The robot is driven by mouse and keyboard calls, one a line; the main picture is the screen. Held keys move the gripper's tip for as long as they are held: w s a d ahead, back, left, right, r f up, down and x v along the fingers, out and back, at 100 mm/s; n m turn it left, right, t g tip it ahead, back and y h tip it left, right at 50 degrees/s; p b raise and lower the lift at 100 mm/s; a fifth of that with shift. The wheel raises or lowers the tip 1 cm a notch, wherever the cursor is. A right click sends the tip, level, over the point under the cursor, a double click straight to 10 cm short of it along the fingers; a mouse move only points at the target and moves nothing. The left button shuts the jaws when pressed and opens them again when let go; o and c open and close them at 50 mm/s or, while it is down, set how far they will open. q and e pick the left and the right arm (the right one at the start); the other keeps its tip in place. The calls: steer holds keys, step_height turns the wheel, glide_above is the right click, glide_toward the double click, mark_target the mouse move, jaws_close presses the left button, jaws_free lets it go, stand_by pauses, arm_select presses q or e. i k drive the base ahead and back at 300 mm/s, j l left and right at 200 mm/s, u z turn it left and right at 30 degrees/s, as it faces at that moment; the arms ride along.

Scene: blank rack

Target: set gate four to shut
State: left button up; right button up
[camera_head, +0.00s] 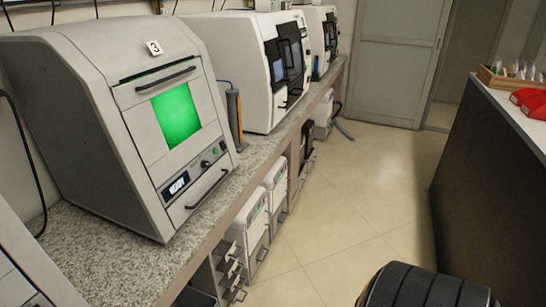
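No gate marked four can be read in this view. The nearest full machine (155,115) is a grey cabinet with a tag "3" (154,47) on top. Its front door (165,100) looks closed, with a lit green window and a dark bar handle (165,79). A small display (176,186) and a lower handle (207,189) sit below it. Part of another grey machine (25,265) shows at the lower left; its number is out of view. Neither gripper is in view.
White machines (255,60) with dark fronts stand farther along the speckled counter (85,245). Drawer units (250,225) sit beneath it. Tiled floor (350,190) is clear toward a closed grey door (395,65). A dark-sided counter (480,170) bounds the right, with red items (530,100) on top.

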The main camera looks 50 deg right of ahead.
mark_target(230, 284)
steer(key=z, duration=1.25)
